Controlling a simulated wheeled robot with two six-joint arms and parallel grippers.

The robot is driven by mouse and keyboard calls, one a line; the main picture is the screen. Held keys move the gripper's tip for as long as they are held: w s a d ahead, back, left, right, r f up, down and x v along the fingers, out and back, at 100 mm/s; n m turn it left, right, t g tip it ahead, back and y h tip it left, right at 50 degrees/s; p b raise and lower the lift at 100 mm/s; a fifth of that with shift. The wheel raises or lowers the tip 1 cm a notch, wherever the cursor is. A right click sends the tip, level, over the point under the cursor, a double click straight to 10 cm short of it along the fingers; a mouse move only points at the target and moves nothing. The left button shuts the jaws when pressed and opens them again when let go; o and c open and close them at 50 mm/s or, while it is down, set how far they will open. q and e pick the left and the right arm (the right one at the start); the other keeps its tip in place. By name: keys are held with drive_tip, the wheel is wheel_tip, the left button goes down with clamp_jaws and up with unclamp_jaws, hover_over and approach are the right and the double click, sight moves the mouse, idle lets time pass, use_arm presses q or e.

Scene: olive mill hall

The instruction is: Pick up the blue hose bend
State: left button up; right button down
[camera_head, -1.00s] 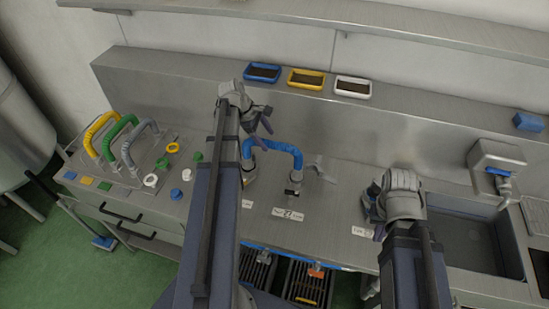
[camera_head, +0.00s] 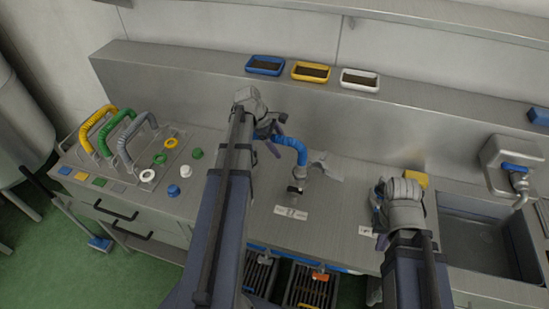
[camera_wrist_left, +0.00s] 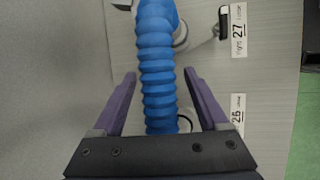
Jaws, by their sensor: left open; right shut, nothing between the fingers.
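The blue hose bend (camera_head: 291,146) arches over the steel counter. Its right end meets a grey fitting with a small valve (camera_head: 296,186); its left part is hidden behind my left arm. My left gripper (camera_head: 274,138) is at the hose. In the left wrist view the ribbed blue hose (camera_wrist_left: 157,62) runs between the fingers of the open left gripper (camera_wrist_left: 160,80), with a gap on each side. My right gripper (camera_head: 380,228) is shut and empty above the counter at the right, apart from the hose.
A rack at the left holds yellow, green and grey hose bends (camera_head: 117,130). Loose coloured caps (camera_head: 173,190) lie beside it. Blue, yellow and white trays (camera_head: 311,71) stand on the back ledge. A sink (camera_head: 480,240) is at the right. A yellow block (camera_head: 416,180) lies behind my right gripper.

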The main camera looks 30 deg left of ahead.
use_arm(q)
clamp_jaws()
idle(0.7)
idle(0.7)
